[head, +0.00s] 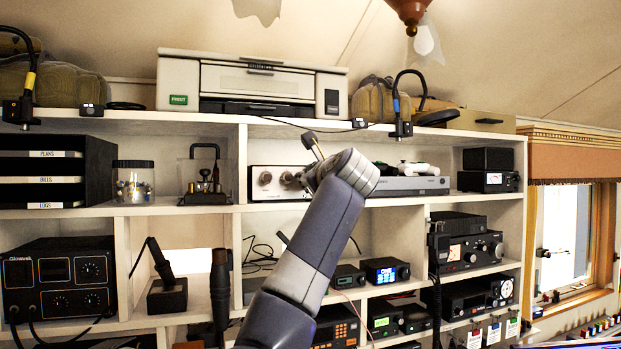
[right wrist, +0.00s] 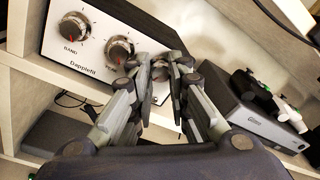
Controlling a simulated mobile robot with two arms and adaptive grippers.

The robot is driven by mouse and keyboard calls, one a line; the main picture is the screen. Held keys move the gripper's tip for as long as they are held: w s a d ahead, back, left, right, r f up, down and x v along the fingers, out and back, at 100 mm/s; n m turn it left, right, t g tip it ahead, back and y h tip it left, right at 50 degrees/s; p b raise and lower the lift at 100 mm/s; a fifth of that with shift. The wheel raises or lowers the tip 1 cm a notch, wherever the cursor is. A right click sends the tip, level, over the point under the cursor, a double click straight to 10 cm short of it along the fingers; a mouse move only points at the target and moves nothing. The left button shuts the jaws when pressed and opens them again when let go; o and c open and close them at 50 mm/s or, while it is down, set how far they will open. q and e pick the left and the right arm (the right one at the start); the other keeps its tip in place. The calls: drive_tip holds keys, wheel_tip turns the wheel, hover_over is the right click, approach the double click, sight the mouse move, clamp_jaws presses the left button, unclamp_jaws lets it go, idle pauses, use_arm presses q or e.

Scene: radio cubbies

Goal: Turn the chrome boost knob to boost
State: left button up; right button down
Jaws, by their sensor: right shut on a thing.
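A white-fronted box (head: 262,195) with chrome knobs stands on the upper shelf in the head view. In the right wrist view its panel (right wrist: 88,60) shows two round knobs with red marks, a left knob (right wrist: 73,27) labelled BAND and a middle knob (right wrist: 119,49). My right gripper (right wrist: 160,75) is at the panel's right end, its fingers closed around what appears to be the chrome boost knob. The fingers hide that knob, its label and its setting. In the head view my right arm covers the gripper and the box's right part. My left gripper is out of view.
A grey flat device (right wrist: 250,110) with a white game controller on it lies close right of my right gripper. A telegraph key (head: 205,180) and a glass jar (head: 133,182) stand left of the box. Shelves above and below hold a printer (head: 250,82) and several radios.

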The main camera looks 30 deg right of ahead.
drive_tip(key=m, duration=0.7)
drive_tip(key=m+y, duration=0.1)
drive_tip(key=m, duration=0.3)
drive_tip(key=shift+f+m, duration=0.25)
drive_tip(key=shift+m, duration=0.05)
drive_tip(key=shift+w, duration=0.1)
idle(0.4)
drive_tip(key=c, duration=1.7)
unclamp_jaws()
drive_tip(key=shift+o, duration=1.1)
drive_tip(key=shift+r, duration=0.15)
drive_tip(key=shift+d, duration=0.1)
